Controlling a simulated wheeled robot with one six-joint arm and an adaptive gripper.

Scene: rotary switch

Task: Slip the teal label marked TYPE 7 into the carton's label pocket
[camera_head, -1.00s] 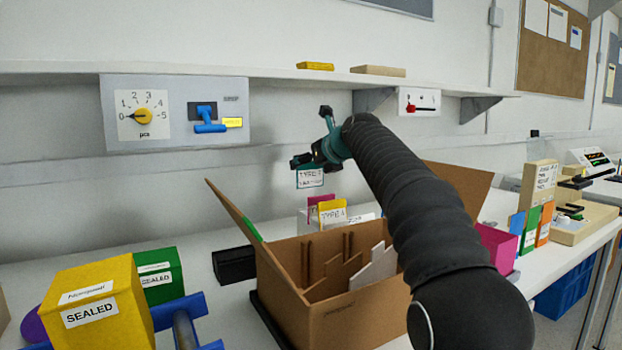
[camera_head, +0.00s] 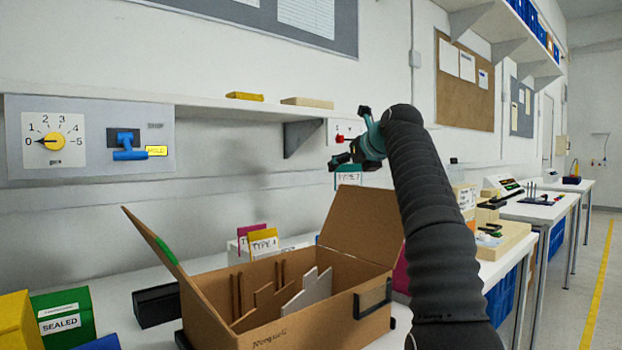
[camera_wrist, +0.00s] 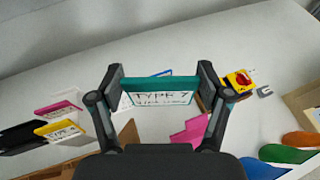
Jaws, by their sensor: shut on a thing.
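My gripper (camera_wrist: 160,90) is shut on the teal label (camera_wrist: 162,99), which reads TYPE 7 in the wrist view. In the head view the label (camera_head: 348,181) hangs upright below my gripper (camera_head: 352,160), above and behind the open carton (camera_head: 300,322). A dark-framed pocket (camera_head: 373,298) is on the carton's right outer side. The label is apart from the pocket, higher up and farther back.
Upright magenta and yellow labels (camera_head: 263,243) stand in a white holder behind the carton. A black block (camera_head: 156,305) lies left of the carton, with yellow and green SEALED boxes (camera_head: 62,318) farther left. A shelf (camera_head: 230,110) runs along the wall.

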